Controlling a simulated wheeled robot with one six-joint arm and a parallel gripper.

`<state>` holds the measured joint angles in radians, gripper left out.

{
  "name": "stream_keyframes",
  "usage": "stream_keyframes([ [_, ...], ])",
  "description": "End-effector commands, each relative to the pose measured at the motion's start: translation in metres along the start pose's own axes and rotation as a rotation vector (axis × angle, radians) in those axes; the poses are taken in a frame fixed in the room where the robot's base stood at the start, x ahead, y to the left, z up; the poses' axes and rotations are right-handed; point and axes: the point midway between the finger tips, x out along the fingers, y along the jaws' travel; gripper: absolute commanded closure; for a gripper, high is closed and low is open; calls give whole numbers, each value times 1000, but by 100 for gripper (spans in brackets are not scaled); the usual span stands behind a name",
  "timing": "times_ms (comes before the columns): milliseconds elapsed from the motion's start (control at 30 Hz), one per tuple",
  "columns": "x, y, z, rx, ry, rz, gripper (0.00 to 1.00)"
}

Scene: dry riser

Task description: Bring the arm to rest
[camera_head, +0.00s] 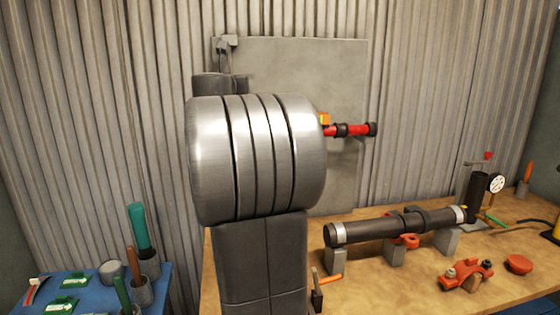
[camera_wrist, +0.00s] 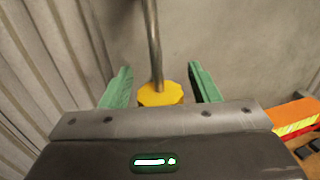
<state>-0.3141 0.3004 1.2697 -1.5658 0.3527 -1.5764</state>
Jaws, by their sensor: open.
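My gripper (camera_wrist: 159,67) shows in the wrist view with its two green fingers spread apart. It is open and holds nothing. A yellow faceted piece (camera_wrist: 160,95) at the end of a metal rod (camera_wrist: 153,45) sits between the fingers in the picture, with a gap on each side. I cannot tell how deep it lies. In the head view my large grey arm link fills the centre and hides my gripper.
A grey panel (camera_head: 345,75) stands before the corrugated wall, with a red and black fitting (camera_head: 352,130) near it. The wooden bench (camera_head: 385,285) carries a dark pipe (camera_head: 385,229) on blocks, a red clamp (camera_head: 466,275) and a gauge (camera_head: 496,183). A blue table (camera_head: 95,291) stands left.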

Motion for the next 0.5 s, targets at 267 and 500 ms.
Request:
stream_keyframes([
  [267,0,1,0,0,1,141,45],
  [500,0,3,1,1,0,263,45],
])
